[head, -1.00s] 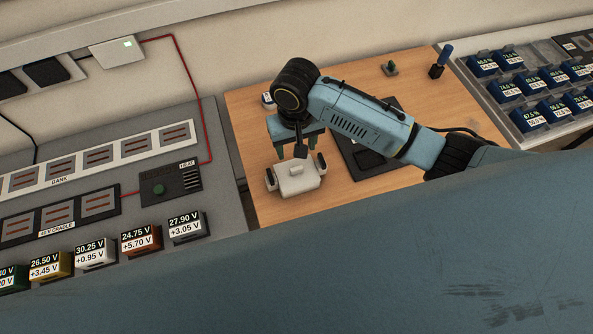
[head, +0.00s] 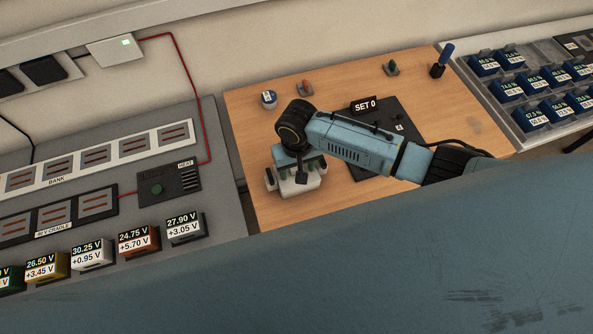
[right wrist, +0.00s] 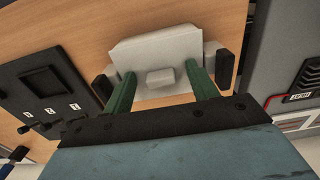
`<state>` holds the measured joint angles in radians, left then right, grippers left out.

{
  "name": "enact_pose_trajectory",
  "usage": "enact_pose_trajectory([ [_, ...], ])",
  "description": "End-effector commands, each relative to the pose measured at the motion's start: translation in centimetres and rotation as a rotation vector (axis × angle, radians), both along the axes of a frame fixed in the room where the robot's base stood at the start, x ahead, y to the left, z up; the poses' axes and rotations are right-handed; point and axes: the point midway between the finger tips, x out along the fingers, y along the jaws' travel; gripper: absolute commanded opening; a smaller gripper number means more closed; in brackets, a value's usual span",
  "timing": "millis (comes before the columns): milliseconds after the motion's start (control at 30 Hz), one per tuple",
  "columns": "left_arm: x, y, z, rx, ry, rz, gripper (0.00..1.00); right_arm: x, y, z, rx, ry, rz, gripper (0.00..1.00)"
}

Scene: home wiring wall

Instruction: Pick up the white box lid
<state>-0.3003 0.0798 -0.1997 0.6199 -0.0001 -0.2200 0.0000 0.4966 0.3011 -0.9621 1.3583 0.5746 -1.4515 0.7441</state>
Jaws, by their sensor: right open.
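The white box lid (right wrist: 155,48) has a small raised white knob (right wrist: 160,77) in its middle. It sits on a white box on the wooden board. In the head view the lid (head: 308,187) is partly covered by my right gripper (head: 298,173). My right gripper (right wrist: 160,70) is open, with one green finger on each side of the knob in the right wrist view. A gap shows between the knob and each finger. Black upright pieces stand at both sides of the box. My left gripper is not in view.
A dark panel marked SET 0 (head: 391,120) lies right of the box. A small white round item (head: 268,99), an orange item (head: 305,89), a green item (head: 391,68) and a blue-handled tool (head: 442,62) stand behind. The grey bench (head: 222,170) is at left.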

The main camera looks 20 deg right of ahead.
Motion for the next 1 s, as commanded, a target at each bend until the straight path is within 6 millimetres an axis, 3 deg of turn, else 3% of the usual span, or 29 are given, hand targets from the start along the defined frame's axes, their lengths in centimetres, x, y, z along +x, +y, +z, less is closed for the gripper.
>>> enact_pose_trajectory([
  [67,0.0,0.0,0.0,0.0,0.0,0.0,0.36,0.0,0.0,0.0,0.0,-0.001,0.0,0.57],
  [433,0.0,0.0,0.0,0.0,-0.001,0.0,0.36,0.0,0.0,0.1,0.0,-0.001,-0.001,0.09],
  [733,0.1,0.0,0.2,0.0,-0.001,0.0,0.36,0.1,0.0,0.8,0.002,-0.003,-0.001,0.09],
  [1000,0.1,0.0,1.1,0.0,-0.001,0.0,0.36,0.1,0.1,5.9,0.004,-0.005,0.0,0.09],
])
